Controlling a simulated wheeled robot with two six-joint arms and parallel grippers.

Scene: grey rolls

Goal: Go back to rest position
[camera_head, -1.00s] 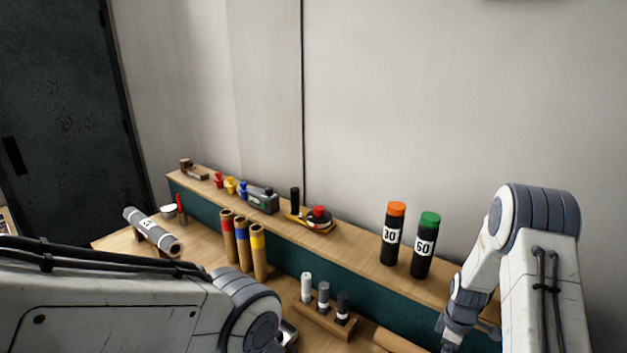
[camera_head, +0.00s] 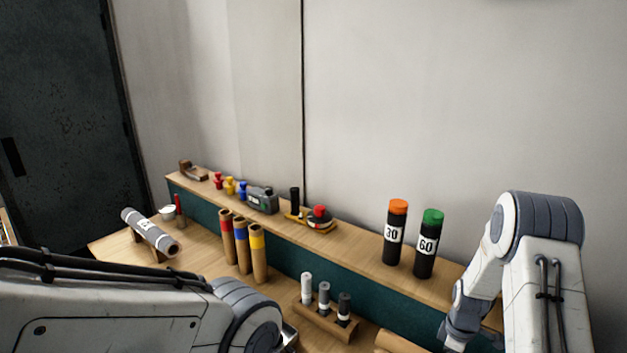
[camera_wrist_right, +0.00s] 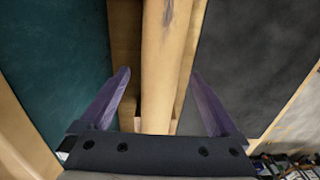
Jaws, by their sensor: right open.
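My right gripper (camera_wrist_right: 160,100) is open in the right wrist view, its two purple-grey fingers spread apart. A tan roll or wooden piece (camera_wrist_right: 168,60) lies beyond and between the fingers; I cannot tell whether it touches them. In the head view my right arm stands at the right edge, and its gripper is out of frame. My left arm crosses the lower left, and its gripper is not in view. A grey roll (camera_head: 150,230) with a white label rests on a wooden stand at the left of the desk.
A raised wooden shelf (camera_head: 350,244) runs along the wall, with black tubes marked 30 (camera_head: 394,232) and 60 (camera_head: 428,244) near my right arm. A small rack (camera_head: 325,318) holds three markers.

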